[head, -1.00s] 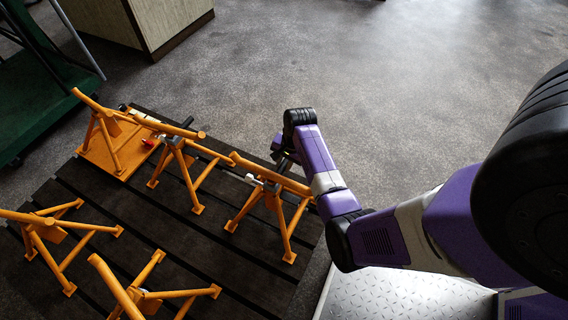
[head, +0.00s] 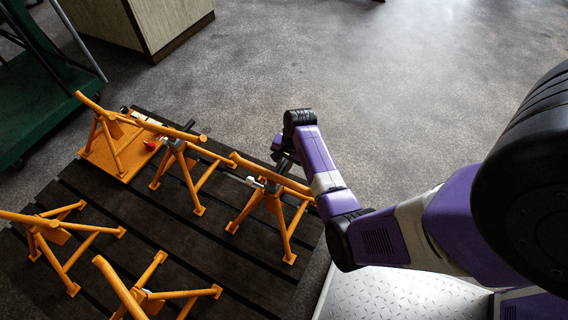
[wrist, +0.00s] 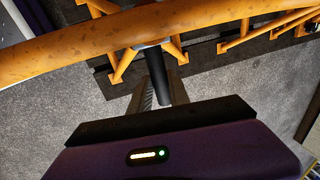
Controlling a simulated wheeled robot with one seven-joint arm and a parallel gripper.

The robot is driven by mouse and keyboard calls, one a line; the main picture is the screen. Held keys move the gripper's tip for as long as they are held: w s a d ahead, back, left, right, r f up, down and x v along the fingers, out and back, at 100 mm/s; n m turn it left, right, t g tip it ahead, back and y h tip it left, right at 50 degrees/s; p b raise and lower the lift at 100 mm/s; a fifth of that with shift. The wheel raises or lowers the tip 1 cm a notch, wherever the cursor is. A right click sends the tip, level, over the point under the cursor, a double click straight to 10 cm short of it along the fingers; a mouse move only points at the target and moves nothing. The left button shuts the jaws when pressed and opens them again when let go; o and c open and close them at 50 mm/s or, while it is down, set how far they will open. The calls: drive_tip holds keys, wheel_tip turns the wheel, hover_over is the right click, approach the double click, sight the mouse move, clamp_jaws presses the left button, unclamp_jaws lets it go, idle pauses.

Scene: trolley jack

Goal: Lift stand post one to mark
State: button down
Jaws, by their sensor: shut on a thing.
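Several orange three-legged stands stand on a dark slatted pallet (head: 220,262). The rightmost stand (head: 276,205) is nearest my gripper (head: 283,157), which reaches in from the right behind its slanted top bar. In the wrist view the orange bar (wrist: 90,48) crosses the upper part of the picture. A short dark rod (wrist: 176,85) comes down from below it, and my gripper (wrist: 157,92) is shut on this rod. The bar partly hides the rod's upper end. No lift mark can be made out.
Another stand (head: 185,165) is close to the left, with a dark rod sticking out behind it. More stands fill the pallet's front and left. A green cart (head: 30,115) and a cabinet (head: 150,22) stand behind. The floor (head: 400,90) at the back right is clear.

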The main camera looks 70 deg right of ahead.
wheel_tip(320, 180, up, 6)
drive_tip(key=p, duration=0.5)
drive_tip(key=shift+f, duration=0.3)
drive_tip(key=c, duration=1.2)
unclamp_jaws()
drive_tip(key=shift+c, duration=0.2)
wheel_tip(320, 180, up, 8)
drive_tip(key=s+p, duration=0.1)
drive_tip(key=p, duration=0.1)
drive_tip(key=shift+s+f, duration=0.2)
drive_tip(key=shift+s, duration=0.05)
